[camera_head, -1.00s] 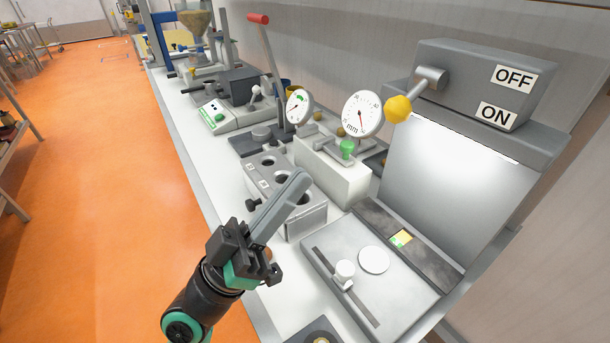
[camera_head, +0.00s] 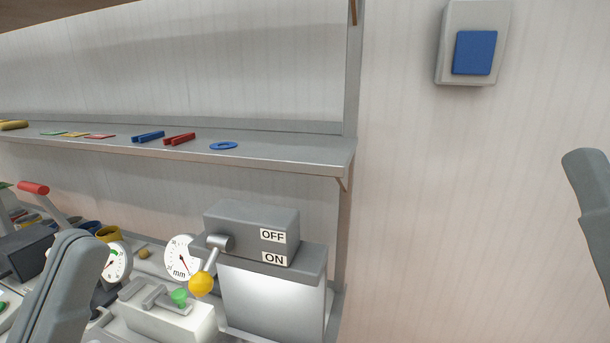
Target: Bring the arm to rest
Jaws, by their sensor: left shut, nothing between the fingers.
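My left gripper (camera_head: 76,248) shows at the lower left as grey fingers pointing up, closed together with nothing between them. It stands in front of the bench devices and hides part of them. My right gripper (camera_head: 584,165) shows only as a grey finger part at the right edge, in front of the bare wall. The rest of it is out of frame, so its opening does not show. Both arms are cut off by the frame.
A grey shelf (camera_head: 280,160) with small coloured parts runs along the wall. Below it stand a switch box (camera_head: 248,215) with a yellow-knobbed lever (camera_head: 202,284), and dial gauges (camera_head: 182,258). A blue wall switch (camera_head: 475,52) is at upper right. The right wall area is clear.

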